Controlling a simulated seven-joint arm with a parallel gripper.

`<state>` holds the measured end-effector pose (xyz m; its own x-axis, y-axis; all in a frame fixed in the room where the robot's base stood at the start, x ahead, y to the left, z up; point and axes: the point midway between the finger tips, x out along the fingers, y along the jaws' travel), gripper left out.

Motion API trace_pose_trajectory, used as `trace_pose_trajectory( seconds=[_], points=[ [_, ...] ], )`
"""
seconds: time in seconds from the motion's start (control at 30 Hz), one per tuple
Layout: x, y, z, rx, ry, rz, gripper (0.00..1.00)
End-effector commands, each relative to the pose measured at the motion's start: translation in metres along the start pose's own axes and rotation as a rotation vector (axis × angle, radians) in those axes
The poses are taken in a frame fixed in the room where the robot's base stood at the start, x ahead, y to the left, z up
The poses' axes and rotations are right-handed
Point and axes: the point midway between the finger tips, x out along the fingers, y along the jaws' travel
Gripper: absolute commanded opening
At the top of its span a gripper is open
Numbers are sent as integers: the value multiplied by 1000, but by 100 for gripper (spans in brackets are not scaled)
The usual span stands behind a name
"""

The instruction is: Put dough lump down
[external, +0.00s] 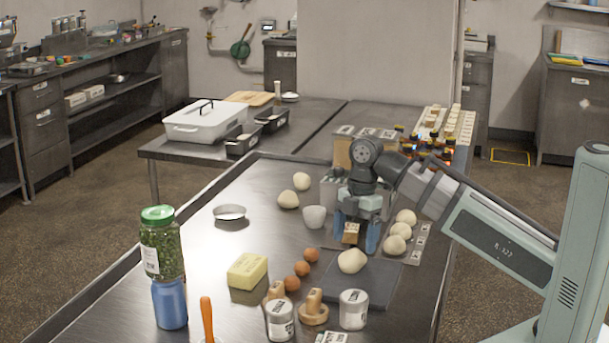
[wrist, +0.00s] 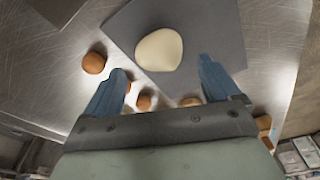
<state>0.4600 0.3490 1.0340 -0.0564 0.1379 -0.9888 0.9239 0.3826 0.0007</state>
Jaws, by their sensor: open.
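A pale dough lump (external: 352,261) lies on the dark grey mat (external: 378,286) on the steel table. In the wrist view the dough lump (wrist: 159,49) rests on the mat (wrist: 222,28), beyond my fingertips and between their lines. My gripper (external: 357,240) is open, with blue fingers pointing down, just behind the lump in the external view. In the wrist view my gripper (wrist: 160,75) has its two fingers wide apart with nothing between them. More dough lumps lie behind, two at the left (external: 301,181) and several at the right (external: 405,217).
Several brown eggs (external: 302,268), a butter block (external: 247,271), wooden stamps (external: 314,307) and grey-white jars (external: 354,309) stand left and in front of the mat. A white cup (external: 314,217) is left of my gripper. A jar of green contents (external: 162,243) stands at far left.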

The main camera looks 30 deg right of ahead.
Motion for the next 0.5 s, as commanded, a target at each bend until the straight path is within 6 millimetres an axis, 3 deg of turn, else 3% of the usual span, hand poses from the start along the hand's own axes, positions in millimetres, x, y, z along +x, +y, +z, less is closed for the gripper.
trace_pose_trajectory(
  seconds=[0.5],
  points=[
    [47,-1,0,-1,0,-2,89]
  ],
)
